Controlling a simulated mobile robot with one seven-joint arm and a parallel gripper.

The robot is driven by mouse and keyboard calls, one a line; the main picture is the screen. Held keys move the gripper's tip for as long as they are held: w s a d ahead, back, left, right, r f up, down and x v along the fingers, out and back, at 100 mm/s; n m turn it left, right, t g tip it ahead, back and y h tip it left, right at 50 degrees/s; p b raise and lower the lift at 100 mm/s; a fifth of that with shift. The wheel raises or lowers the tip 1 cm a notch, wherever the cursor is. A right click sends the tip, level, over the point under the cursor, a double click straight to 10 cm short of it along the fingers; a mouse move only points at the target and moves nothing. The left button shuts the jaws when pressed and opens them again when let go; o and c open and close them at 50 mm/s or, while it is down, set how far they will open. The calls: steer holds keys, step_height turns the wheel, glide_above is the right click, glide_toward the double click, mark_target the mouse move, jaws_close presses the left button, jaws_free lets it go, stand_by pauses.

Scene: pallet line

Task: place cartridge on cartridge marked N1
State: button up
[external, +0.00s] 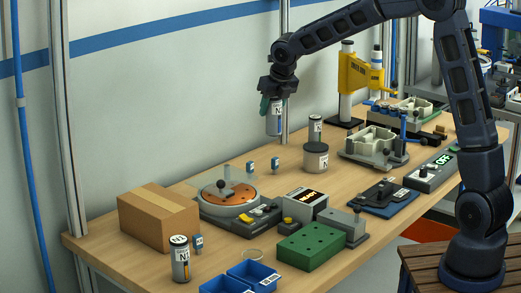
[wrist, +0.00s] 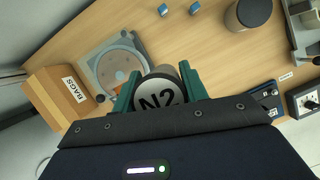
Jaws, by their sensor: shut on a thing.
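My gripper (external: 272,104) is shut on a grey cartridge (external: 274,119) and holds it upright, high above the back of the table. In the wrist view the green fingers of my gripper (wrist: 158,82) clasp the cartridge, whose white top (wrist: 160,97) reads N2. Another grey cartridge (external: 180,259) stands upright at the table's front left; the small label on its top seems to read N1. A third, similar cartridge (external: 315,129) stands farther back, below and right of my gripper in the picture; its marking is too small to read fully.
A cardboard box (external: 158,217), a turntable with an orange disc (external: 229,194), blue bins (external: 254,274) and a green block (external: 311,248) crowd the near half. A yellow press (external: 354,74) stands at the back.

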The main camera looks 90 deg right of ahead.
steer(key=w+a+r+n, duration=0.1)
steer(key=w+a+r, duration=0.2)
steer(key=w+a, duration=0.75)
steer(key=w+a+r+n+t, duration=0.1)
steer(key=w+a+r, duration=0.35)
steer(key=a, duration=0.75)
steer(key=w+a+r+n+y, duration=0.1)
steer(key=w+a+n, duration=0.1)
steer(key=w+a, duration=0.75)
steer(key=w+a+r+n+t, duration=0.1)
steer(key=w+a+r, duration=0.15)
steer(key=a, duration=1.15)
steer(key=f, duration=1.9)
steer(key=shift+w+d+f, duration=0.1)
steer(key=shift+w+f, duration=0.25)
steer(key=shift+f, duration=0.15)
steer(key=o, duration=1.1)
